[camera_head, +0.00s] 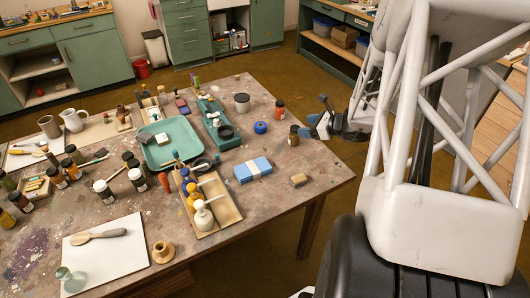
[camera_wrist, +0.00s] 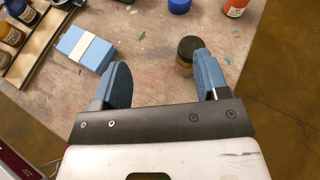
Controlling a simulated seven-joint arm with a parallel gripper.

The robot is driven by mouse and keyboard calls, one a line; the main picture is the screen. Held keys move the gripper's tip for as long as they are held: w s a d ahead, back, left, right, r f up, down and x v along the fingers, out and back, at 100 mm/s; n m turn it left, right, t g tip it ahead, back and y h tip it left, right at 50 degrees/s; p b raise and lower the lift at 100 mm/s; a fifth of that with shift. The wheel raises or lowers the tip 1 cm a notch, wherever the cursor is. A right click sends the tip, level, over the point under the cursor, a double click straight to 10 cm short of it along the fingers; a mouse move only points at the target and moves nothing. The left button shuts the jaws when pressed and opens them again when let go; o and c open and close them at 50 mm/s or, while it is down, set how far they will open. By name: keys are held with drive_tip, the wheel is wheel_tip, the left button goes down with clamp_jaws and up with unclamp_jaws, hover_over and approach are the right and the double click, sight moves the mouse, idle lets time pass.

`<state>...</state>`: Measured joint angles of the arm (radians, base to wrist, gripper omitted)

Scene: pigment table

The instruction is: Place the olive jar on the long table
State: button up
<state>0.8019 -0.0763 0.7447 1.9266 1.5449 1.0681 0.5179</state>
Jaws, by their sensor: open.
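A small jar (camera_head: 293,136) with a dark lid and an olive-brown body stands upright near the right edge of the paint-stained table (camera_head: 330,170). In the wrist view the same jar (camera_wrist: 187,47) is just beyond my right fingertip, which hides part of its body. My gripper (camera_head: 318,120) is beside the jar in the head view. In the wrist view my gripper (camera_wrist: 162,75) is open, with nothing between its blue fingers. The table looks like the long one; I cannot tell for sure.
A wooden tray (camera_head: 223,208) with bottles is farther left. The table's right front corner is mostly clear. Green cabinets (camera_head: 95,50) stand behind.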

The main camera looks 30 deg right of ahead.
drive_tip(key=s+a+r+n+g, duration=0.4)
drive_tip(key=a+r+n, duration=0.3)
drive_tip(key=a, duration=0.5)
drive_tip(key=s+a+r+n+g, duration=0.35)
drive_tip(key=a+r+n, duration=0.35)
drive_tip(key=a, duration=0.5)
drive_tip(key=s+a+r+n+h, duration=0.3)
drive_tip(key=s+a+r+n, duration=0.1)
drive_tip(key=s+n, duration=0.3)
drive_tip(key=s+a+r+n+g+h, duration=0.1)
drive_tip(key=s+a+r+n+h, duration=0.2)
drive_tip(key=s+a+n, duration=0.3)
drive_tip(key=s+r+n, duration=0.1)
drive_tip(key=s, duration=0.4)
drive_tip(key=shift+r+n+h, duration=0.3)
drive_tip(key=shift+n, duration=0.1)
